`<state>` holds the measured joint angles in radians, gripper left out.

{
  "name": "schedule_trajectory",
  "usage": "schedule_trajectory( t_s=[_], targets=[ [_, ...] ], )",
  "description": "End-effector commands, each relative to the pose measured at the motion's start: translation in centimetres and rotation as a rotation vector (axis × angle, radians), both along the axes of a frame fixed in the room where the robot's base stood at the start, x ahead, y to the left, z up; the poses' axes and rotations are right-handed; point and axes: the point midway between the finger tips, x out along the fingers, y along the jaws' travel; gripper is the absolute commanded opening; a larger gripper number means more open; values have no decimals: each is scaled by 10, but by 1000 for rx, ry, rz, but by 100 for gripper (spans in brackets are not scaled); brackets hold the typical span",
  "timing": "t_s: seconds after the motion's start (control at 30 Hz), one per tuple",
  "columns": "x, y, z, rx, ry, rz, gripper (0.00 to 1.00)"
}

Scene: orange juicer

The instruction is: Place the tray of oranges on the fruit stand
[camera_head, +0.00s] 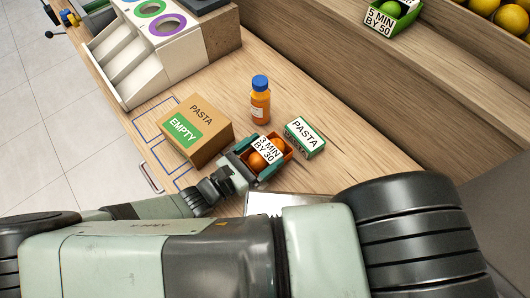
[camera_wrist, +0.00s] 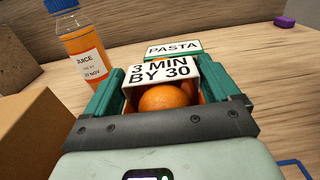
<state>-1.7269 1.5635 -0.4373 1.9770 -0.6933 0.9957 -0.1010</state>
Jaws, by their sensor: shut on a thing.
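The tray of oranges (camera_head: 269,149) has a white label reading "3 MIN BY 30" and sits low at the counter, in the middle of the head view. Its label also shows in the wrist view (camera_wrist: 160,72), with oranges (camera_wrist: 168,98) below it. My gripper (camera_head: 264,152) is shut on the tray, with a green finger on each side of it in the wrist view. I cannot tell whether the tray touches the counter. A wooden ledge at the upper right, perhaps the fruit stand (camera_head: 340,50), bears a green tray of limes (camera_head: 392,14).
A cardboard box (camera_head: 215,138) marked "EMPTY" stands left of the tray. A juice bottle (camera_head: 260,103) stands behind it, and a green-and-white pasta box (camera_head: 305,138) to its right. A white unit with coloured rings (camera_head: 125,55) is at the upper left. More yellow-orange fruit (camera_head: 510,17) lies at the upper right.

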Motion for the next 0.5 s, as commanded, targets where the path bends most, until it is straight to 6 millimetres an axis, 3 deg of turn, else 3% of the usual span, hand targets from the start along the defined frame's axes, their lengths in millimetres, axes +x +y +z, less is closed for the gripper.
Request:
schedule_trajectory(
  t_s=[0.27,0.5],
  targets=[
    [0,0,22,1,-1,-1,45],
    [0,0,70,3,-1,-2,45]
  ],
)
